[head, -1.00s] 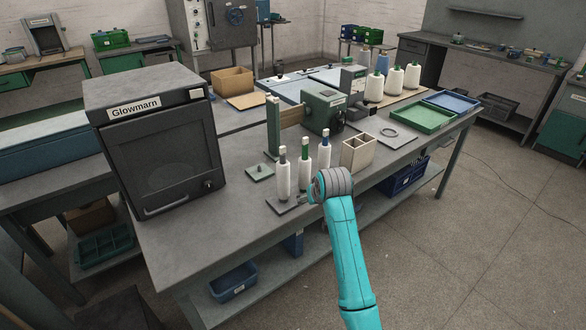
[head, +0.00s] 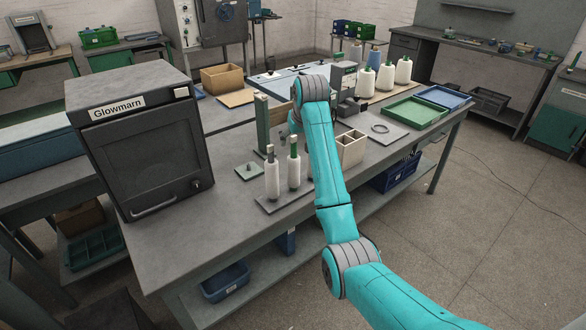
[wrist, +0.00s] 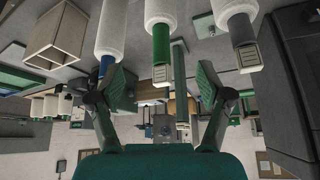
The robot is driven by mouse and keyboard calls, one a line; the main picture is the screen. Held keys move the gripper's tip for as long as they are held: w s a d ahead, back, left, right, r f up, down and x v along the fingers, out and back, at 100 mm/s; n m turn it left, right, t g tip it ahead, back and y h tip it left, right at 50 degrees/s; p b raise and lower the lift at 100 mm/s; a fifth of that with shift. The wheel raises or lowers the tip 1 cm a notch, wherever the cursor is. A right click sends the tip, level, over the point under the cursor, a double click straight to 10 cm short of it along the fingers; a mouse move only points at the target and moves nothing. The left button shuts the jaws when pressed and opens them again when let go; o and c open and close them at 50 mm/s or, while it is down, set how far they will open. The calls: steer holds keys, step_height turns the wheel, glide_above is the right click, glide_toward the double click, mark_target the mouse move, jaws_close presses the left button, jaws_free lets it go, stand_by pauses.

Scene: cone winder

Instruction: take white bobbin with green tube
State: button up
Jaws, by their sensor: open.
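The white bobbin with green tube (head: 294,172) stands upright on a dark flat plate (head: 268,205) on the bench. It is the middle of three. A white bobbin with grey tube (head: 272,180) stands left of it. The one with blue tube is mostly hidden behind my arm in the head view; it shows in the wrist view (wrist: 107,58). The wrist picture is upside down, with the green tube (wrist: 161,45) hanging centrally between the spread fingers. My gripper (wrist: 161,85) is open and empty; contact with the bobbin cannot be told. The head view hides its fingers behind my arm.
A cream divided box (head: 351,148) stands right of the bobbins. A green upright post (head: 262,124) and a grey-green machine stand behind them. The black Glowmarn cabinet (head: 140,140) is at left. Green tray (head: 413,112) and white cones stand farther right.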

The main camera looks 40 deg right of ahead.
mark_target(295, 145)
steer(key=shift+x, duration=3.15)
steer(key=shift+s+a, duration=0.1)
steer(key=shift+a, duration=0.05)
steer(key=c, duration=1.1)
